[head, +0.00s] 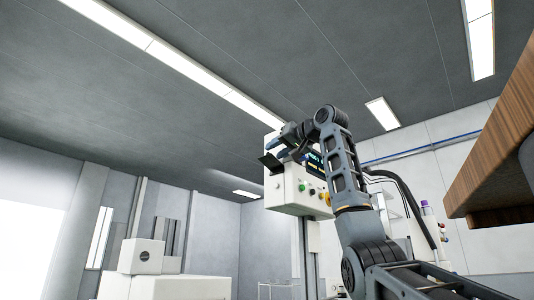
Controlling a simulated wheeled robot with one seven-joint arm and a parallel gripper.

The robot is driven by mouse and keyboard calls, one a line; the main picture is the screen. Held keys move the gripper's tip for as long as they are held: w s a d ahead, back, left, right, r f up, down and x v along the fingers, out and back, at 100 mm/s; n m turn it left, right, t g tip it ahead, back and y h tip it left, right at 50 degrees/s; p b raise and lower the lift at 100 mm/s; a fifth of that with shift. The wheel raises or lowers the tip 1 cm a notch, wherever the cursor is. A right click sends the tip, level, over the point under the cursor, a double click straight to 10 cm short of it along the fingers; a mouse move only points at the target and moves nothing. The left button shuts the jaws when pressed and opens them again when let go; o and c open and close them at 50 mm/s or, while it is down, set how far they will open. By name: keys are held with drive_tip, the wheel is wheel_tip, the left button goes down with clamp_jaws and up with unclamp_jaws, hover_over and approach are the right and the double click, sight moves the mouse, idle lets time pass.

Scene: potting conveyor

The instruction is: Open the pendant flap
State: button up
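The pendant (283,193) is a white box on a grey post, with a dark screen (316,165) and several coloured buttons on its front. A dark plate, which looks like the flap (271,162), sticks out at a tilt at the pendant's upper left. My gripper (274,149) is at the top of the pendant, just above this plate, with blue parts showing at its end. My wrist hides part of the pendant's top and screen. I cannot tell whether the fingers touch the plate, or whether they are open or shut.
A wooden-edged overhang (497,130) juts in at the right, near my arm. White cabinets (142,256) stand at the lower left. Black cables and a signal column (427,215) are behind my arm at the right. The space left of the pendant looks clear.

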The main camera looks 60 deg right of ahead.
sight(268, 154)
drive_tip(key=p+x, duration=0.1)
drive_tip(key=x, duration=0.4)
clamp_jaws()
idle(0.3)
